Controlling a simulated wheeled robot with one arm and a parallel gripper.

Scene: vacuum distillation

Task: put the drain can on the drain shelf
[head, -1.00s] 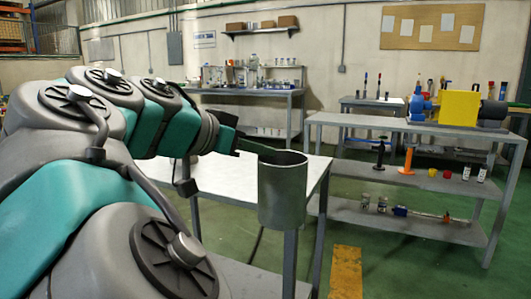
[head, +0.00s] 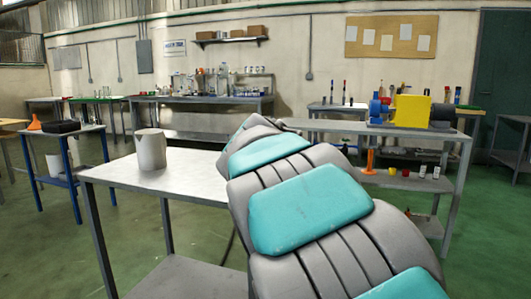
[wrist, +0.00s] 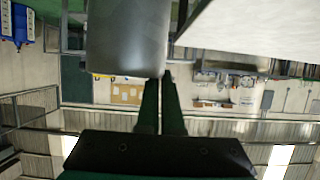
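The grey metal drain can (wrist: 127,35) fills the top left of the wrist view. My gripper (wrist: 160,80) has its two dark fingers close together at the can's rim, shut on its wall. The wrist view is upside down, and the can's far end is cut off by the frame. In the head view my own arm hides the can and the gripper. No shelf is marked as the drain shelf. A bare grey lower shelf (head: 190,280) shows under the near table, and I cannot tell if it is the one.
The near table (head: 195,170) carries a pale grey jug (head: 151,150) on its left part. Its edge is close to the can in the wrist view (wrist: 265,30). A grey two-level bench (head: 405,181) with small items stands behind right. A blue-legged table (head: 65,136) stands left.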

